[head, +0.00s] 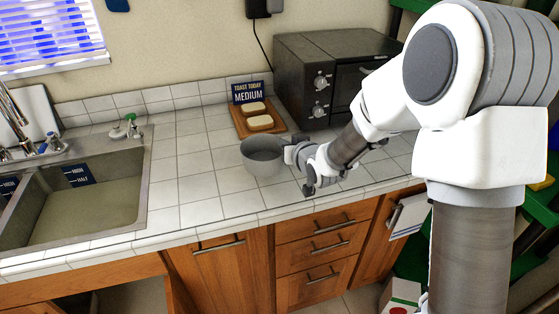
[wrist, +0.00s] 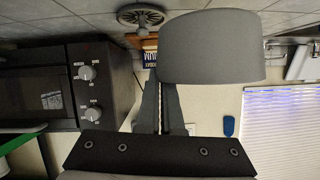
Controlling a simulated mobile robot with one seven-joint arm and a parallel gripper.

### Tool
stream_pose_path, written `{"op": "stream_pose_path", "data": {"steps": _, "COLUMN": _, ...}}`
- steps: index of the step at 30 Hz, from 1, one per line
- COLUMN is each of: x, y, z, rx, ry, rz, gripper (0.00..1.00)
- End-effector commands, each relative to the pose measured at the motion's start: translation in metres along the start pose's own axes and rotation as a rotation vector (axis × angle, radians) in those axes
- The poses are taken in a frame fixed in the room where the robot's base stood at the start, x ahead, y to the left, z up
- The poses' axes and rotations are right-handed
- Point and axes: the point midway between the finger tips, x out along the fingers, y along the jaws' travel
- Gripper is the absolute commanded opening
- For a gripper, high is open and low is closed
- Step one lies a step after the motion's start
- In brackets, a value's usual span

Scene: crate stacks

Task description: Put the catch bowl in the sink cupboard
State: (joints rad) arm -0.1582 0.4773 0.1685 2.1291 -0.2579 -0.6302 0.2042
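The catch bowl (head: 263,158) is grey and round, upright over the front of the tiled counter. My gripper (head: 290,152) is at its right side, closed on the rim. In the wrist view the bowl (wrist: 212,48) appears upside down, its wall between the narrow fingers of my gripper (wrist: 160,82); the right fingertip is hidden by the bowl. I cannot tell whether the bowl's base touches the counter. The sink cupboard (head: 85,276) is below the sink at lower left. Its front looks open, with a wooden door edge (head: 178,292) swung outward; most of the inside is out of frame.
The sink (head: 148,190) is at left with a faucet (head: 14,108). A wooden board (head: 241,127) with two bread-like pieces, a "TOAST TODAY MEDIUM" sign (head: 251,92) and a dark toaster oven (head: 318,50) stand behind the bowl. Counter between bowl and sink is clear. Green shelving (head: 530,262) is at right.

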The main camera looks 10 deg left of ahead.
Motion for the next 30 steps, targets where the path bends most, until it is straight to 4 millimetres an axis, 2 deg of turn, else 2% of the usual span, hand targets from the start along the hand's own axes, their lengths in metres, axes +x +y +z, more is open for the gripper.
{"op": "stream_pose_path", "data": {"steps": 3, "x": 0.007, "y": -0.009, "z": 0.005, "rx": -0.001, "ry": 0.0, "rz": -0.001, "gripper": 0.0}}
{"op": "stream_pose_path", "data": {"steps": 8, "x": 0.011, "y": -0.011, "z": 0.013, "rx": 0.001, "ry": -0.001, "rz": 0.001, "gripper": 0.0}}
{"op": "stream_pose_path", "data": {"steps": 15, "x": 0.023, "y": -0.006, "z": 0.042, "rx": 0.0, "ry": -0.001, "rz": 0.001, "gripper": 0.0}}
{"op": "stream_pose_path", "data": {"steps": 27, "x": 0.025, "y": -0.005, "z": 0.047, "rx": 0.0, "ry": 0.002, "rz": 0.001, "gripper": 0.0}}
{"op": "stream_pose_path", "data": {"steps": 30, "x": 0.025, "y": -0.005, "z": 0.045, "rx": 0.0, "ry": 0.001, "rz": 0.001, "gripper": 0.21}}
